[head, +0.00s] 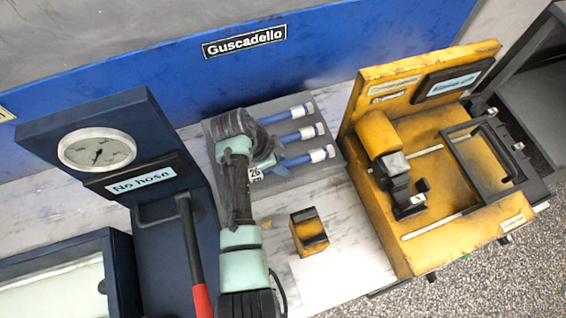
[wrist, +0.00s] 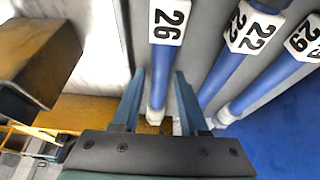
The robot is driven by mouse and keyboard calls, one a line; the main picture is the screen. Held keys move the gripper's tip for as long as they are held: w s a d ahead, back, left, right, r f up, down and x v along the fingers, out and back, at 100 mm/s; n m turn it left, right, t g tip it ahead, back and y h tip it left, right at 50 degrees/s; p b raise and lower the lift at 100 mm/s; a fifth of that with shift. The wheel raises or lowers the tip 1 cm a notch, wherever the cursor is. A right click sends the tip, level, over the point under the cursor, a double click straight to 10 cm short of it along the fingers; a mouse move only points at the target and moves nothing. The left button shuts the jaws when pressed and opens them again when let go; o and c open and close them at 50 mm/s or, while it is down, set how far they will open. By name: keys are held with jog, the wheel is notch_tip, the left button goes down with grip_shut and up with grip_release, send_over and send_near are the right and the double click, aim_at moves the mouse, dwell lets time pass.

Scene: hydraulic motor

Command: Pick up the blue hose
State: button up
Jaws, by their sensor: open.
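Three blue hoses with white number labels lie side by side on a grey rack. The nearest hose (head: 300,159), labelled 26, also shows in the wrist view (wrist: 161,85), running between my fingers. The middle hose (head: 292,137) and far hose (head: 280,116) lie beyond it; in the wrist view they are to the right. My gripper (head: 272,165) is open over the nearest hose, with one finger on each side of it in the wrist view (wrist: 159,78). I cannot tell whether the fingers touch it. My arm hides the left part of the rack.
The grey rack (head: 325,180) stands on a pale worktop. A small yellow-black block (head: 309,232) sits in front of it. A yellow machine (head: 440,215) is on the right. A dark blue gauge panel (head: 80,130) reading "No hose" and a red-handled lever (head: 200,300) are on the left.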

grip_shut()
jog(key=shift+r, duration=0.1)
dwell(1.2)
